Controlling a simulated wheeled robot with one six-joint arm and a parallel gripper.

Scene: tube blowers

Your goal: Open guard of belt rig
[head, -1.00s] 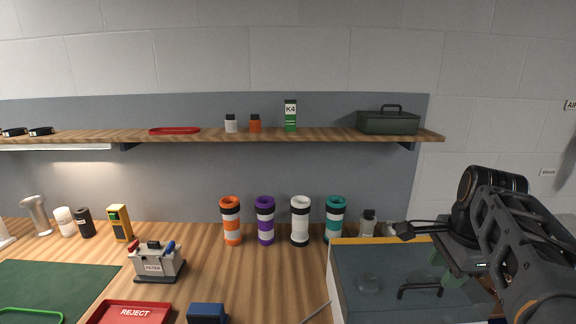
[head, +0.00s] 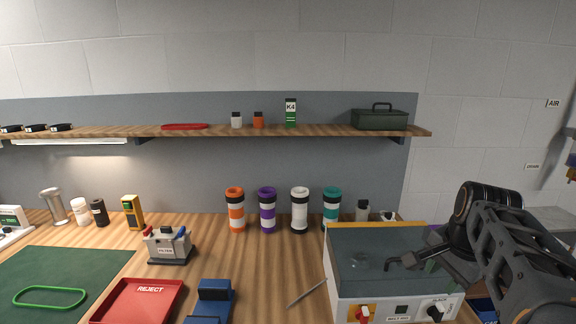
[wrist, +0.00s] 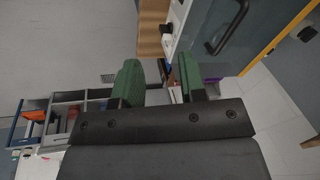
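The belt rig (head: 342,302) is a pale box at the right end of the bench. Its grey see-through guard (head: 375,243) lies flat over the top, closed, with a yellow strip along the back edge. A black bar handle (head: 396,265) sits on the guard near its right side, partly hidden by my arm; it also shows at the top of the wrist view (wrist: 228,28). My gripper (wrist: 160,78) has green finger pads standing apart with nothing between them. In the head view it is mostly hidden behind my wrist, at the rig's right side.
The rig's front panel has a red switch on yellow (head: 363,314) and a black knob (head: 435,312). Several banded tubes (head: 299,210) stand behind and left. A blue block (head: 213,292), a thin rod (head: 307,292) and a red reject tray (head: 145,300) lie left. A shelf (head: 290,132) hangs above.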

